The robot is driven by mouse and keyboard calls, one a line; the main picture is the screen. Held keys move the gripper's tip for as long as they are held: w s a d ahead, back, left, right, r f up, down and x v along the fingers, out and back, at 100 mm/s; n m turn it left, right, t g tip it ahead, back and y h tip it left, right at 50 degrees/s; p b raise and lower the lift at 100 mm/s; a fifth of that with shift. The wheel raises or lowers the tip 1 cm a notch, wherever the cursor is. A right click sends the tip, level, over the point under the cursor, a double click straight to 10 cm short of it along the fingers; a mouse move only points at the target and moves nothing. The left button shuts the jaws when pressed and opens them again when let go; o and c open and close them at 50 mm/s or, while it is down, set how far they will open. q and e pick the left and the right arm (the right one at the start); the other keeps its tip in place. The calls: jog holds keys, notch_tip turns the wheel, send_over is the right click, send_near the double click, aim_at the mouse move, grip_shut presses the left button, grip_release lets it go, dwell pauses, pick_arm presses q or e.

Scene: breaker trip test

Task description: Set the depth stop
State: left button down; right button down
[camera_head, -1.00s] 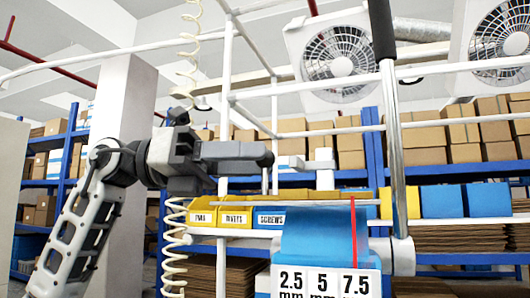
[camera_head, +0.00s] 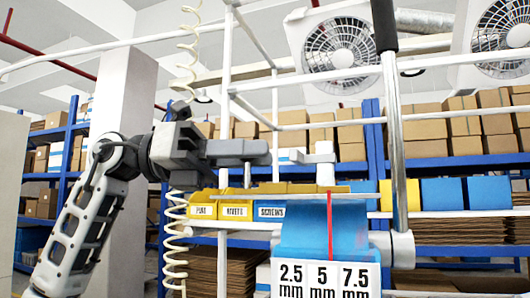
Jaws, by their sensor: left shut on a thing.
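A blue machine head (camera_head: 305,235) stands at front right. Its white scale card (camera_head: 321,292) reads 2.5, 5 and 7.5 mm. A red pointer (camera_head: 330,225) hangs in front of the head from a thin, flat horizontal bar (camera_head: 355,196). Its lower end is just right of the 5, between 5 and 7.5. A thin upright post (camera_head: 247,175) rises from the bar's left part to my left gripper (camera_head: 258,153), which is shut on the post. The fingers hide the post's top. My right gripper is not in view.
A lever (camera_head: 395,130) with a black grip rises at the machine's right side. A white tube frame (camera_head: 276,110) and a coiled hose (camera_head: 175,235) stand near my left arm. Labelled yellow and blue bins (camera_head: 237,211) sit behind. Shelves of boxes fill the background.

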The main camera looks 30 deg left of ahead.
pick_arm(q)
jog(key=v, duration=0.2)
jog(key=w+v, duration=0.1)
jog(key=v, duration=0.1)
jog(key=shift+s+a, duration=0.15)
jog(key=shift+a, duration=0.3)
jog(key=c, duration=1.6)
grip_release()
jog(key=shift+r, duration=0.1)
jog(key=o, duration=0.3)
jog(key=shift+a, duration=0.15)
jog(key=shift+s, duration=0.1)
jog(key=shift+a, duration=0.1)
jog(key=v, duration=1.6)
